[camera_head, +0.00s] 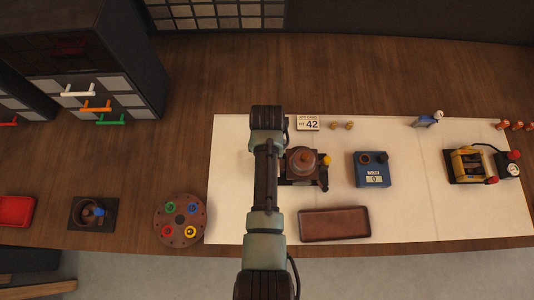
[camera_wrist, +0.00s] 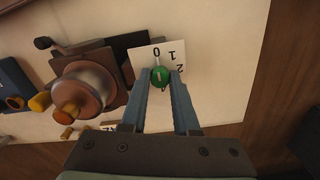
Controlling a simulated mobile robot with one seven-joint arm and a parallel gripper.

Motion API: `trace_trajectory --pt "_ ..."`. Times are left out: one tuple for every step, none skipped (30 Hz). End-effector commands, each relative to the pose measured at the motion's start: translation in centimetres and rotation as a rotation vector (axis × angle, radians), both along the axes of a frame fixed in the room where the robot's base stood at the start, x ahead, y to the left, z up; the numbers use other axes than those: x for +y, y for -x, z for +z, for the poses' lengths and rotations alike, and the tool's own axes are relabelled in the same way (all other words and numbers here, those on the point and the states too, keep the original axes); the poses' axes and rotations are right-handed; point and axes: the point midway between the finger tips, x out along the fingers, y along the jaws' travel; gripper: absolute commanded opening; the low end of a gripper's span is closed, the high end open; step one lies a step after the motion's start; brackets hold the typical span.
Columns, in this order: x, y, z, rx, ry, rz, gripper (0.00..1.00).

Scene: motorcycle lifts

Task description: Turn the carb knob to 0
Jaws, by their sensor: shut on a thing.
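The green carb knob (camera_wrist: 160,74) sits over a white dial plate (camera_wrist: 145,53) with the figures 0, 1 and 2 in the wrist view. My gripper (camera_wrist: 163,84) has its two fingers closed on the knob, one on each side. A small pale mark on the knob runs roughly up and down in the picture; 0 lies just above the knob, but the exact setting is too small to tell. The carburetor (camera_wrist: 84,87), a brown round body on a dark base, is beside the plate. It also shows in the head view (camera_head: 302,163), where my arm hides the knob and gripper.
A blue box with a display (camera_head: 371,177) stands right of the carburetor, and a brown tray (camera_head: 334,223) lies in front. A round plate with coloured rings (camera_head: 180,239) is at left.

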Motion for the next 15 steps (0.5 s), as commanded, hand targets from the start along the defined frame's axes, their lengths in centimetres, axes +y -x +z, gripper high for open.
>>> trace_trajectory --pt "0.0 -0.11 0.11 -0.002 0.0 0.0 0.0" --pt "0.0 -0.11 0.11 -0.003 0.0 0.0 0.0" --pt "0.0 -0.12 0.11 -0.003 0.0 0.0 0.0" --pt "0.0 -0.12 0.12 -0.003 0.0 -0.001 0.0" --pt "0.0 -0.12 0.12 -0.003 0.0 -0.001 0.0" --pt "0.0 -0.12 0.12 -0.003 0.0 -0.001 0.0" --pt "0.0 -0.12 0.12 -0.003 0.0 -0.001 0.0" --pt "0.0 -0.13 0.12 -0.003 0.0 -0.001 0.32" --pt "0.0 -0.12 0.12 -0.003 0.0 -0.001 0.4" --pt "0.0 -0.12 0.11 -0.003 0.0 -0.002 0.45" --pt "0.0 -0.11 0.11 -0.003 0.0 -0.002 0.5" --pt "-0.01 -0.1 0.09 -0.002 0.0 -0.002 0.58" --pt "0.0 -0.09 0.08 -0.002 0.0 -0.002 0.59" --pt "0.0 -0.08 0.08 -0.002 0.0 -0.002 0.59" --pt "0.0 -0.07 0.07 -0.002 0.001 -0.002 0.59"
